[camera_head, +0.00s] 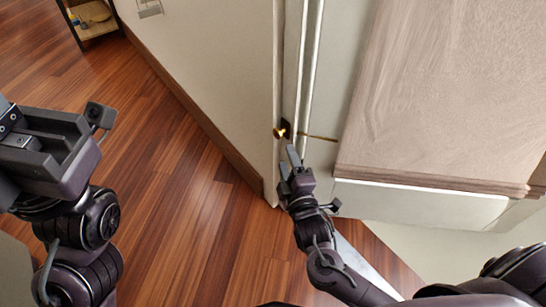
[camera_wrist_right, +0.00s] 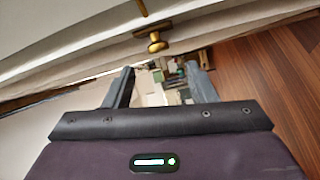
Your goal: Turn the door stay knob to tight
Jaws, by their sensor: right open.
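The brass door stay knob (camera_head: 279,133) sits on a dark plate at the edge of the pale door frame, with a thin brass rod (camera_head: 320,137) running right from it. In the right wrist view the knob (camera_wrist_right: 156,43) is just beyond the fingertips, near the middle. My right gripper (camera_head: 293,158) is just below the knob, apart from it. Its two fingers (camera_wrist_right: 160,70) are open with nothing held between them. My left gripper (camera_head: 45,150) is at the far left, away from the door; its finger opening cannot be made out.
A large pale panel (camera_head: 450,90) with a wooden lower edge stands right of the knob. A pale wall (camera_head: 210,70) with brown skirting stands to the left. The wood floor (camera_head: 180,190) is clear between my arms. A small shelf (camera_head: 92,20) is at the top left.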

